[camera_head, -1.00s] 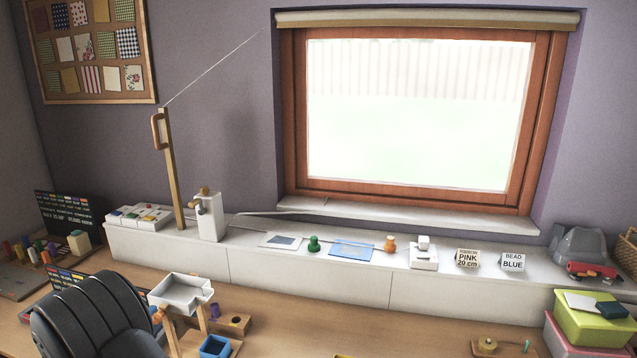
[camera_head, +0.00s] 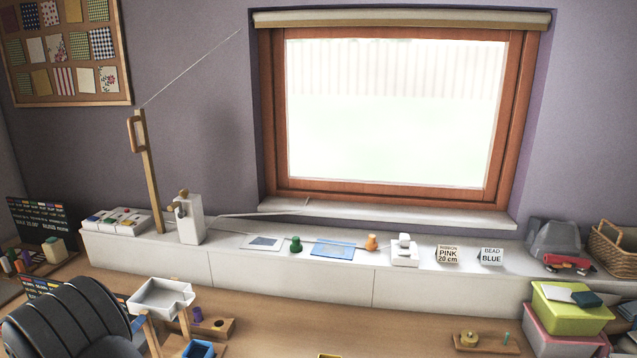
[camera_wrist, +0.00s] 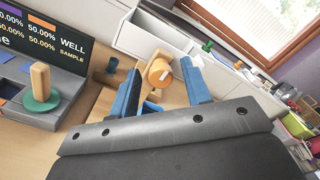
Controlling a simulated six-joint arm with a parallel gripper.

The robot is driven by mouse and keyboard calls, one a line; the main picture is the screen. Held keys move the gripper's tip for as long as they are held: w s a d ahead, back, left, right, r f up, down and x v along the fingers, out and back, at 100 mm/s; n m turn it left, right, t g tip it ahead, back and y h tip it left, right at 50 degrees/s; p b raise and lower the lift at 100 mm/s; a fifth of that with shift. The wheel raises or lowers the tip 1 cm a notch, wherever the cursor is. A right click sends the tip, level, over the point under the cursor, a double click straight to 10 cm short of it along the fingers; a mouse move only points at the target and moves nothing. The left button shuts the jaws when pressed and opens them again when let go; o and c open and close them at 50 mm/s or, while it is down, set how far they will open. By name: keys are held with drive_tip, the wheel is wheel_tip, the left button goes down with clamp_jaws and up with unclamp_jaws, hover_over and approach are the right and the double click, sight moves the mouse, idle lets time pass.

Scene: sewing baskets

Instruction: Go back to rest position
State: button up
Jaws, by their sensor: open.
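My gripper (camera_wrist: 161,68) shows in the wrist view with its two blue fingers spread apart and nothing held between them. Beyond the fingertips, in line with the gap, is an orange-and-wood knob (camera_wrist: 160,73) on a wooden part; it appears apart from the fingers.
A wooden peg on a green disc (camera_wrist: 41,91) stands left of the fingers, before a dark display board (camera_wrist: 45,38).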

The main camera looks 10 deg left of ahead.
drive_tip(key=m, duration=0.4)
drive_tip(key=shift+m, duration=0.4)
idle(0.4)
drive_tip(key=shift+n, duration=4.7)
